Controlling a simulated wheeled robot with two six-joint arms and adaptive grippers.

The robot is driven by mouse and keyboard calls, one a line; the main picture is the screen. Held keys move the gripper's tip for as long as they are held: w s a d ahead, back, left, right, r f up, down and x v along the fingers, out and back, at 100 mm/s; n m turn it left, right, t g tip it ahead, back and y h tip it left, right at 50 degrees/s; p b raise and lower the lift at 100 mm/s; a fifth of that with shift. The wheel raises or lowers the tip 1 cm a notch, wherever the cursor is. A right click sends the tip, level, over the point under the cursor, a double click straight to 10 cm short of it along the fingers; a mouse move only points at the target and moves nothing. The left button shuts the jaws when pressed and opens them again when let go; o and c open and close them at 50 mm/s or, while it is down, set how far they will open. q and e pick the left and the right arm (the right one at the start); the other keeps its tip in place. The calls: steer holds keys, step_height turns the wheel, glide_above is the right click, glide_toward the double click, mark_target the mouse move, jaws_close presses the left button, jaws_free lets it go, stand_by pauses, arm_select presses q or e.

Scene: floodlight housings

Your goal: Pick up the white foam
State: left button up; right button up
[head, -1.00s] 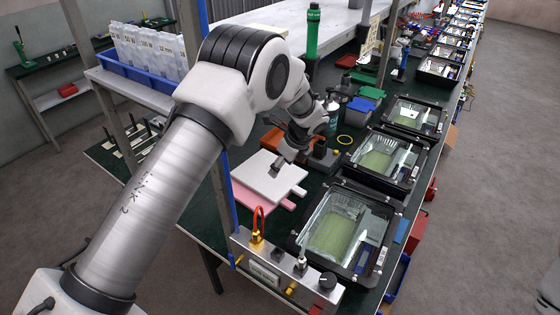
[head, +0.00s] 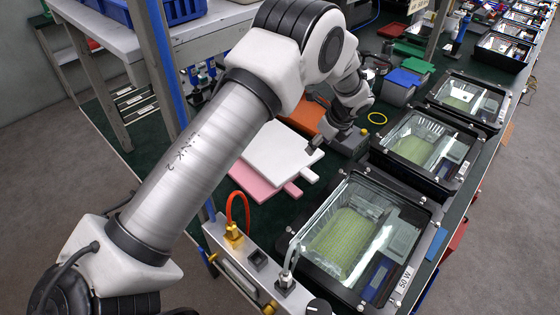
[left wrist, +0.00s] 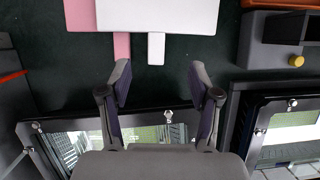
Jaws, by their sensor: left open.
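The white foam (head: 277,154) is a flat sheet with a small tab, lying on top of a pink sheet (head: 254,181) on the green bench. In the left wrist view the white foam (left wrist: 158,15) is at the top, with its tab (left wrist: 156,48) pointing toward my gripper. My left gripper (head: 316,144) is near the right edge of the foam in the head view. The left wrist view shows its two fingers (left wrist: 158,82) apart, with nothing between them and the foam tab just beyond. My right gripper is not seen.
Floodlight housings with glass fronts (head: 351,230) line the bench's right side. An orange block (head: 296,116) lies behind the foam. A control box with a red hose (head: 238,212) stands at the front.

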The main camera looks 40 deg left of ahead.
arm_select(q)
steer(key=b, duration=0.4)
glide_toward(306, 171)
steer(key=shift+w+f, duration=0.4)
steer(key=shift+w, duration=0.2)
steer(key=shift+f, duration=0.25)
steer(key=shift+s+a+f, duration=0.15)
steer(key=shift+a+f, duration=0.05)
steer(key=x, duration=0.2)
steer(key=p+x, duration=0.1)
steer(key=x, duration=0.1)
steer(key=s+x, duration=0.1)
steer(key=x, duration=0.1)
steer(key=shift+a+f+p, duration=0.15)
steer(key=shift+p, duration=0.2)
steer(key=shift+w+a+f, duration=0.1)
steer(key=shift+w+f, duration=0.05)
steer(key=shift+f, duration=0.1)
steer(key=c, duration=1.1)
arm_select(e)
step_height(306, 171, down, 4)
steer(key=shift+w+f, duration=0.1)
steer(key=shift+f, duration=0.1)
